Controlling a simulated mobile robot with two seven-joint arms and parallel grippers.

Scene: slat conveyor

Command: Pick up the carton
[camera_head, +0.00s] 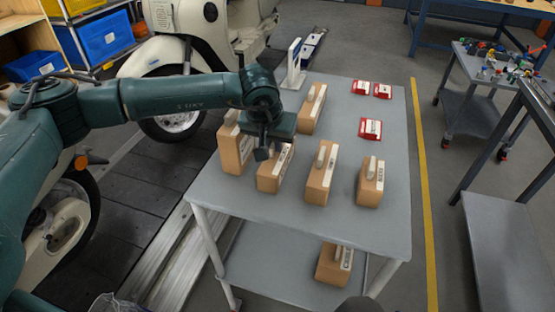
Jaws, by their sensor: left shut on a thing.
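Several brown cartons with white labels and a pale grip piece on top stand on the grey table (225,198). My left gripper (264,150) comes down from above and is shut on the front-left carton (271,181), covering part of its top. I cannot tell whether this carton is clear of the tabletop. Another carton (230,151) stands close on its left, partly behind the gripper. One carton (312,112) stands behind, one (318,182) to the right, and one (369,188) further right. My right gripper is not in view.
Red-and-white packs (371,129) lie at the table's back right. A white stand (293,68) is at its back left edge. Another carton (331,264) sits on the lower shelf. White scooters (172,60) stand on the slat conveyor (150,185) at left.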

